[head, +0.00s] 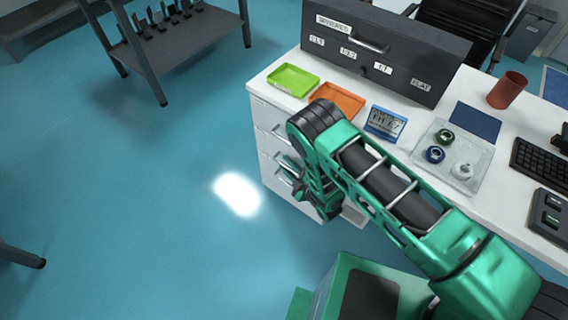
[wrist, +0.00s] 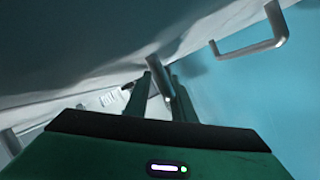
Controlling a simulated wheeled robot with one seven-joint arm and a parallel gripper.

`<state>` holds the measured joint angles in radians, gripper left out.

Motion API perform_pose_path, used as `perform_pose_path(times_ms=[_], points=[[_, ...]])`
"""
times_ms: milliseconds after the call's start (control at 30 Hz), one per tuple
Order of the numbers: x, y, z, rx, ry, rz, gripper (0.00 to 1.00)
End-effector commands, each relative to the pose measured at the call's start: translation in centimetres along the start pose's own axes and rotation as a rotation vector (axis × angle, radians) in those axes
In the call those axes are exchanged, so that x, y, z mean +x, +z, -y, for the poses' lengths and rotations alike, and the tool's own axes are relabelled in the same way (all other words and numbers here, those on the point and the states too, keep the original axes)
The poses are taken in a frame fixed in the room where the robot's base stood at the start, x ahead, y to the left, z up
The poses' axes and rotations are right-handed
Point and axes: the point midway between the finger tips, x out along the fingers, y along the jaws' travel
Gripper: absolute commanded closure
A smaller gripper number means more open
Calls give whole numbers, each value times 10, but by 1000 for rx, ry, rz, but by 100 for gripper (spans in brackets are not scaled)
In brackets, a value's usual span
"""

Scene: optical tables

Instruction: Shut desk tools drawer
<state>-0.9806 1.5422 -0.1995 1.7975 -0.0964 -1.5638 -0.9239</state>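The white drawer unit (head: 262,142) is under the left end of the desk, with several bar handles on its front. My gripper (head: 322,203) is low beside this front; my arm hides part of the drawers and the fingertips. In the wrist view my gripper (wrist: 160,90) has its two fingers apart, with a grey handle bar (wrist: 157,75) between them. Whether both fingers touch the bar is unclear. Another drawer handle (wrist: 252,45) shows at upper right. Which drawer is the desk tools drawer, and how far it stands out, I cannot tell.
On the desk are a green tray (head: 293,79), an orange tray (head: 338,99), a dark drawer cabinet (head: 385,45), a small blue-framed display (head: 385,123), a clear tray (head: 452,155) and a red-brown cup (head: 507,90). The blue floor (head: 150,200) left of the desk is clear.

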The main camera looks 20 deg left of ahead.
Motion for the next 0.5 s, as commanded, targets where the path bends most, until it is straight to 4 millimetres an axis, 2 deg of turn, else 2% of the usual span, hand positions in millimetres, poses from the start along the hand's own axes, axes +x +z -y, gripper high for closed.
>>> perform_pose_path(times_ms=[33, 300, 500], points=[[-8, 5, -1, -4, -2, 8, 72], [-58, 4, 1, 0, -7, 8, 72], [-87, 4, 0, 2, -6, 6, 72]])
